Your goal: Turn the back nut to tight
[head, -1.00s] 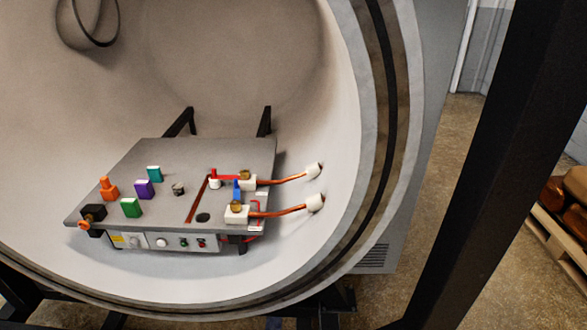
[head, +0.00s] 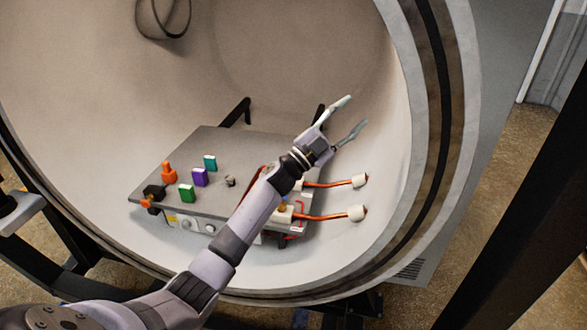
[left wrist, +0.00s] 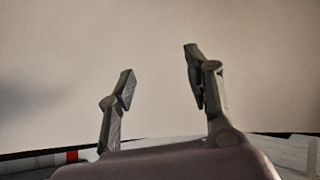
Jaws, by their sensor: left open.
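My left gripper (head: 349,117) is open and empty inside the round chamber, above and beyond the right rear of the grey panel (head: 245,150). Its two spread fingers also show in the left wrist view (left wrist: 160,70), with only the plain chamber wall between them. My left forearm crosses the panel's right side and hides the back nut. The back copper rod (head: 330,184) comes out from behind the arm to a white cap (head: 358,180). The front copper rod (head: 322,217) runs below it. The front nut is mostly hidden by the arm. My right gripper is not in view.
Orange (head: 169,173), purple (head: 200,178), green (head: 187,193) and teal (head: 210,163) parts stand on the panel's left half. The chamber's thick round rim (head: 440,130) curves close on the right. The upper chamber space is free.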

